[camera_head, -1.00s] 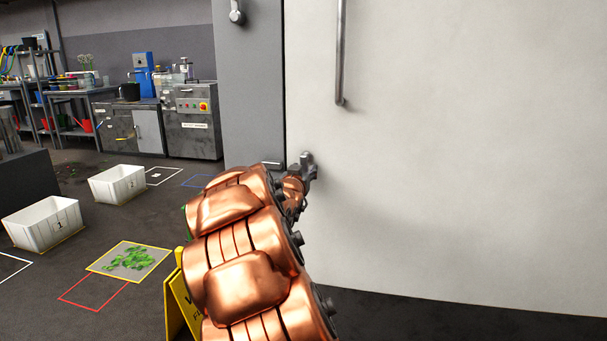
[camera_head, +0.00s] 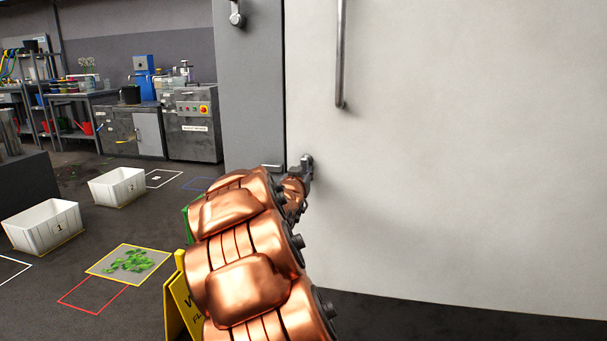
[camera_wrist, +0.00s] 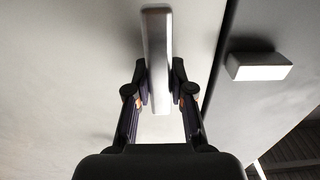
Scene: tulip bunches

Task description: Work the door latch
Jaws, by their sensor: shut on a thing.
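The white door (camera_head: 460,170) fills the right of the head view. A flat grey metal latch lever (camera_wrist: 157,28) sits on the door near its edge, pointing along the picture's vertical in the wrist view. My gripper (camera_wrist: 159,84) is shut on the latch lever, with one finger on each side of it. In the head view my copper arm reaches up to the door edge, and my gripper (camera_head: 305,169) is small there. The arm and gripper hide most of the latch in that view.
A block (camera_wrist: 258,66) projects from the grey frame beside the door gap. A long vertical bar handle (camera_head: 341,55) is above. A yellow floor sign (camera_head: 178,300) stands left of my arm. White crates (camera_head: 43,227) and a mat with green leaves (camera_head: 130,260) lie further left.

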